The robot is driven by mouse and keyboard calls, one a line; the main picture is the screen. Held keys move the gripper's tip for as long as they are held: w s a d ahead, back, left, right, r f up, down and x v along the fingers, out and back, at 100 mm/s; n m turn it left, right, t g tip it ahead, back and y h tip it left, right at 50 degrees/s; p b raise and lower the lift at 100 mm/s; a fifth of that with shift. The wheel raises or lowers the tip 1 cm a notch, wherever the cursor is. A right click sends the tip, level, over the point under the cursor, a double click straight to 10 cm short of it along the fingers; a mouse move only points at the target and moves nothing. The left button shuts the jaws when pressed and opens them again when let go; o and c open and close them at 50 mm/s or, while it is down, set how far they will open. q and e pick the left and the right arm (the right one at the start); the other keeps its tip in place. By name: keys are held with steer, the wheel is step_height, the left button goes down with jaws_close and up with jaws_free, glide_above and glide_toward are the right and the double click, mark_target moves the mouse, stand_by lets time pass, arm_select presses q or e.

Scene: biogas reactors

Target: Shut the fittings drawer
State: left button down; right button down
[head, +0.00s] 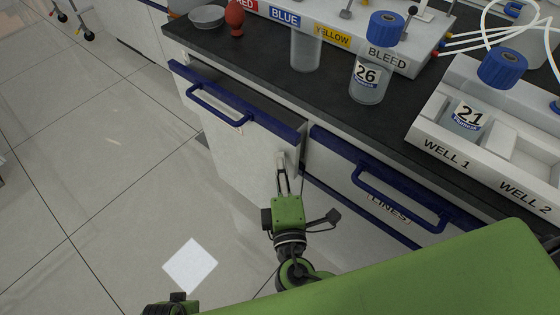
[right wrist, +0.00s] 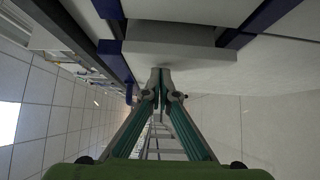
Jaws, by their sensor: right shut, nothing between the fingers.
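The drawer at the left (head: 226,142) has a pale front, a blue top edge and a blue bar handle (head: 215,106). It stands partly open, with a dark gap behind its front; the small label by its handle is too small to read. My right gripper (head: 281,160) is shut and empty, with its fingertips at the right end of this front; I cannot tell if they touch. In the right wrist view its closed fingers (right wrist: 160,77) are just below a pale panel between blue edges. Only a piece of my left gripper (head: 170,306) shows at the bottom edge; its fingers are hidden.
The drawer marked LINES (head: 340,185) is right of it, with its own protruding blue handle (head: 400,200). The dark worktop (head: 270,85) above carries blue-capped bottles 26 (head: 369,80) and 21 (head: 466,117) and a white well rack (head: 425,130).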

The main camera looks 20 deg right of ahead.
mark_target(296, 159)
arm_select(q)
steer(key=shift+w, duration=0.1)
arm_select(e)
steer(key=shift+w+d, duration=0.25)
steer(key=shift+d, duration=0.1)
steer(key=w+d, duration=0.2)
steer(key=d, duration=0.1)
steer(key=shift+w+d, duration=0.1)
steer(key=shift+w, duration=0.05)
steer(key=shift+d+r, duration=0.1)
arm_select(q)
steer(key=shift+s+f, duration=0.35)
arm_select(e)
steer(key=shift+w+d, duration=0.1)
arm_select(q)
steer(key=shift+r, duration=0.1)
